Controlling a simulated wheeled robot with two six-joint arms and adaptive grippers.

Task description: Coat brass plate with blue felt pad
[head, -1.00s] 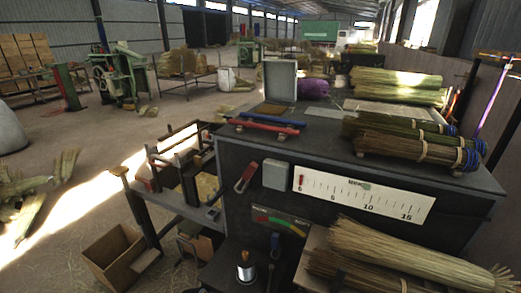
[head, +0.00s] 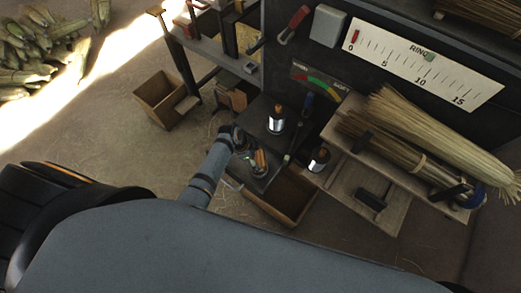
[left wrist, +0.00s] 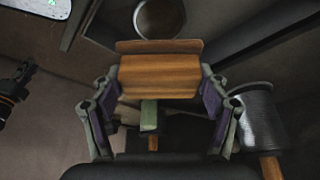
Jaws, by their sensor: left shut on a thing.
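My left gripper (head: 256,160) reaches over the dark lower shelf (head: 262,178) beside the machine. In the left wrist view its two fingers (left wrist: 160,88) are shut on a wooden block (left wrist: 158,76), one finger on each side. A flat brown edge shows just beyond the block. I cannot make out any blue felt on it. A yellowish panel (head: 247,40) stands in the rack at the top of the head view; I cannot tell if it is the brass plate. My right gripper is not in view.
An open wooden box (head: 289,196) is below. Broom bundles (head: 430,135) lie on the right shelf.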

